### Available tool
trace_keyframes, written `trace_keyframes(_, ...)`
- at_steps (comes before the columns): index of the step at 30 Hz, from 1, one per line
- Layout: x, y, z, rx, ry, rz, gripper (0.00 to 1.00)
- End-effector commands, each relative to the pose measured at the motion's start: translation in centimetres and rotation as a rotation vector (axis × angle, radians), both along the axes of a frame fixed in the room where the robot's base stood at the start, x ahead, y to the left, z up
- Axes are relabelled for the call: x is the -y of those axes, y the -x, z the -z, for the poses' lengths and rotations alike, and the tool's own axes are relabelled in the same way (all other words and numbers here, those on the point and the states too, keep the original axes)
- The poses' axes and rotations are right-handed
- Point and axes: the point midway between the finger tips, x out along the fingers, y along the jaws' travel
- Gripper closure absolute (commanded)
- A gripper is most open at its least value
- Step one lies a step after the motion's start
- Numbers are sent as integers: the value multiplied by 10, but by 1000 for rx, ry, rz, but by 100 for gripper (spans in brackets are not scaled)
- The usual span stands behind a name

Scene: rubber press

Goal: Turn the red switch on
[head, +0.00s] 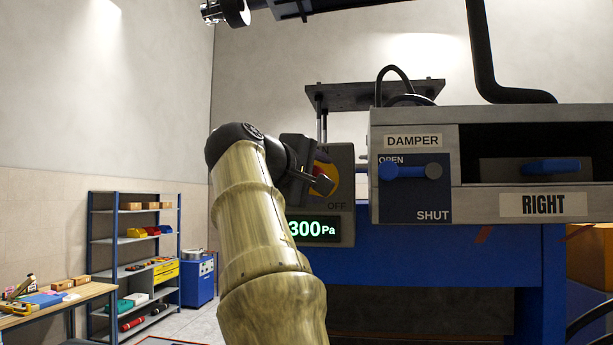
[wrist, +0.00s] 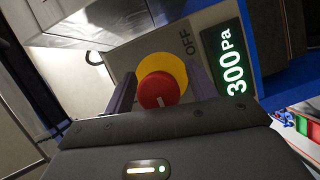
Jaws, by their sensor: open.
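The red switch (wrist: 158,90) is a round red knob on a yellow disc (wrist: 168,68), set in a grey panel. In the wrist view its pale mark lies near the knob's lower edge. The word OFF (wrist: 187,43) is printed beside the disc. My gripper (wrist: 160,92) is open, with one finger on each side of the knob; I cannot tell whether either finger touches it.
A display (head: 313,229) below the switch reads 300Pa. To the right is a damper box with a blue handle (head: 410,171) between OPEN and SHUT, and a compartment labelled RIGHT (head: 543,204). Shelves (head: 135,260) and a workbench (head: 55,299) stand at the left.

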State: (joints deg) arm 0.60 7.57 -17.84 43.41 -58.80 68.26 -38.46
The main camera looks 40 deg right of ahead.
Motion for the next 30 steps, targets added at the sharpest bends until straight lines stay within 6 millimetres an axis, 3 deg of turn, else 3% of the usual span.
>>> trace_keyframes(5,-14,3,0,2,1,-5,43)
trace_keyframes(21,-107,34,-11,2,-1,-6,43)
trace_keyframes(30,-149,48,-16,0,-1,-4,43)
